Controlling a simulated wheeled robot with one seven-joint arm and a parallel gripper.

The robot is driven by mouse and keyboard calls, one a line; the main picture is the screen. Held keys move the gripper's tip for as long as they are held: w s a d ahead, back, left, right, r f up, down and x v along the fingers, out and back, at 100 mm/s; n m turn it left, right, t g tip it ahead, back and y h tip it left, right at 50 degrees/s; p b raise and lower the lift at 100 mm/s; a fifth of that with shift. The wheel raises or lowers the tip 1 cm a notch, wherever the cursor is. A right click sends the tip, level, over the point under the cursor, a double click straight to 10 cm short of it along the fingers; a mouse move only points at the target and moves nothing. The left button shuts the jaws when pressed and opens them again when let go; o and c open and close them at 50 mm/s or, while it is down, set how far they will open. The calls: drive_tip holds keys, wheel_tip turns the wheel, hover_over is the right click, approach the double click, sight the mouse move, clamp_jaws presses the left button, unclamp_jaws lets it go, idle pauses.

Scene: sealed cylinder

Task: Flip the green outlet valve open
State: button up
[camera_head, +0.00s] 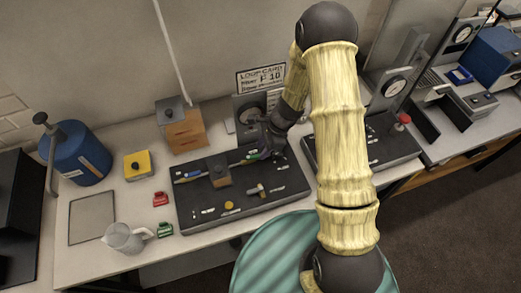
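A black panel board (287,190) lies on the bench with several small fittings and labels. A small green piece (252,155), which looks like the green valve handle, shows near the board's back edge. My gripper (268,147) is dark and reaches down at the back right of the board, right beside the green piece. I cannot tell whether it touches the green piece. The fingertips are small and partly hidden, so their opening does not show. The handle's exact angle is too small to read.
A brown block (218,172) stands on the board, left of my gripper. A gauge (250,112) and a sign (261,77) stand behind it. A second black board (385,145) lies right. A red item (160,198), green item (165,229) and jug (126,238) sit left.

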drive_tip(key=shift+x, duration=1.4)
clamp_jaws()
drive_tip(key=shift+w+r+n+p, duration=0.15)
drive_tip(key=shift+w+n+p, duration=0.05)
drive_tip(key=shift+n+p, duration=0.25)
drive_tip(key=shift+w+n, duration=0.15)
drive_tip(key=shift+n, duration=0.2)
unclamp_jaws()
drive_tip(key=b+v, duration=0.3)
drive_tip(key=v, duration=1.4)
drive_tip(key=shift+w+a, duration=0.15)
drive_tip(key=shift+w, duration=0.2)
